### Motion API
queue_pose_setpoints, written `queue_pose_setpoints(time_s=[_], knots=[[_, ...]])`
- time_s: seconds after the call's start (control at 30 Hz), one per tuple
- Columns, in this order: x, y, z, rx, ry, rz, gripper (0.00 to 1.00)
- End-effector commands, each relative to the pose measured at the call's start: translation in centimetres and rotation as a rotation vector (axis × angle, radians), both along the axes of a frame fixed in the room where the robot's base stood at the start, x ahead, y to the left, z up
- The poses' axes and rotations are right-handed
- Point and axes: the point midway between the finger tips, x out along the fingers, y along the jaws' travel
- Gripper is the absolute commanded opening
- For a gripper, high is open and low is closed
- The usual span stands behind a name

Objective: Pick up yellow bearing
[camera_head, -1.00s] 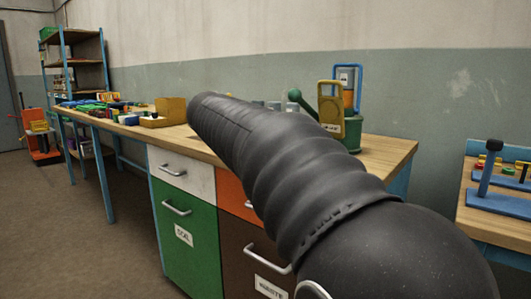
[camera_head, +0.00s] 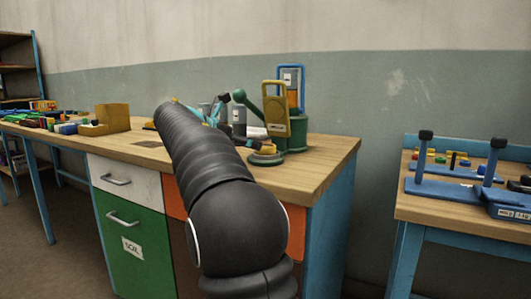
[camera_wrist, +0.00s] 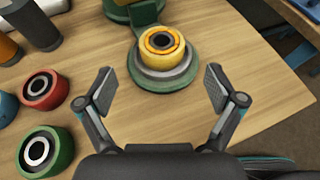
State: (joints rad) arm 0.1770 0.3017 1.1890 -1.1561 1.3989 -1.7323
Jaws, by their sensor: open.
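The yellow bearing (camera_wrist: 162,46), with an orange inner ring and dark centre, sits on a grey and green round base (camera_wrist: 163,76) in the wrist view. In the head view the bearing (camera_head: 266,149) shows small on its base, right of my arm. My gripper (camera_wrist: 160,89) is open and empty, its two grey pads wide apart. The bearing lies ahead of the gap between them, apart from both. In the head view my gripper is mostly hidden behind my arm.
A red bearing (camera_wrist: 43,90) and a green bearing (camera_wrist: 45,151) lie left of my gripper, with a blue one (camera_wrist: 7,108) partly cut off. Dark cylinders (camera_wrist: 36,24) stand farther back. A green stand (camera_head: 296,130) rises behind the base. Bare wood (camera_wrist: 255,65) lies to the right.

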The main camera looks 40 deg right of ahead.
Motion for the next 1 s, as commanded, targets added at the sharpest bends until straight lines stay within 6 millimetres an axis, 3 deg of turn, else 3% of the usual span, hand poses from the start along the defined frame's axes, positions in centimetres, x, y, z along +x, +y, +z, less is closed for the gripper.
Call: queue_pose_setpoints(time_s=[0.33, 0.63, 0.87, 0.9, 1.0], knots=[[0.0, -2.0, -0.6, 0.001, 0.0, -0.001, 0.93], [0.0, -5.8, -1.5, 0.001, 0.0, -0.001, 0.93], [0.0, -6.1, -1.6, 0.001, -0.001, 0.001, 0.93], [0.0, -6.1, -1.6, 0.001, -0.001, 0.001, 0.91], [0.0, -6.1, -1.6, 0.001, -0.001, 0.001, 0.66]])
